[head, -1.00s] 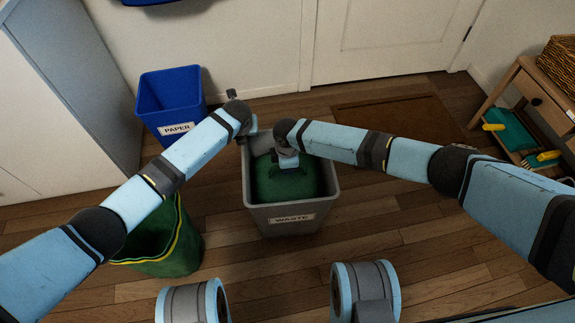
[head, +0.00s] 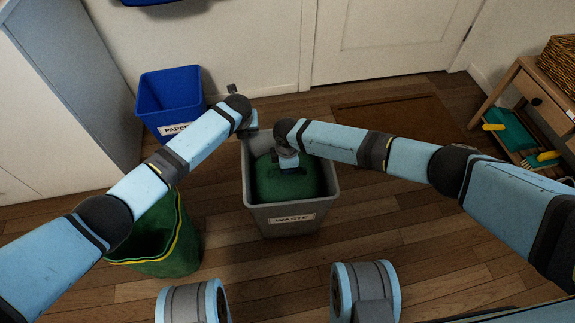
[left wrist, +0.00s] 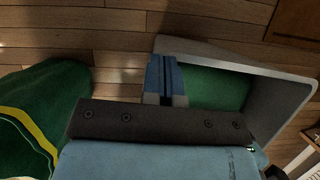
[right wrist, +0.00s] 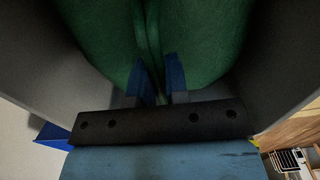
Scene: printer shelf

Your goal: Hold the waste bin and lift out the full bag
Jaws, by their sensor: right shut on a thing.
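The grey waste bin (head: 247,190) stands upright on the floor with a "WASTE" label in front. The full green bag (head: 305,182) is inside, below the rim; it fills much of the right wrist view (right wrist: 205,35). My right gripper (right wrist: 158,82) is shut on the bag's gathered top, inside the bin. My left gripper (left wrist: 165,72) is at the bin's left rim, its fingers close together. I cannot tell whether the rim is between them. My own wrists hide both sets of fingertips in the head view.
A green container with a yellow stripe (head: 170,254) stands left of the bin, beneath my left arm. A blue paper bin (head: 170,92) is behind it. A brown mat (head: 400,117) lies behind right. A wooden shelf unit (head: 505,85) is at far right.

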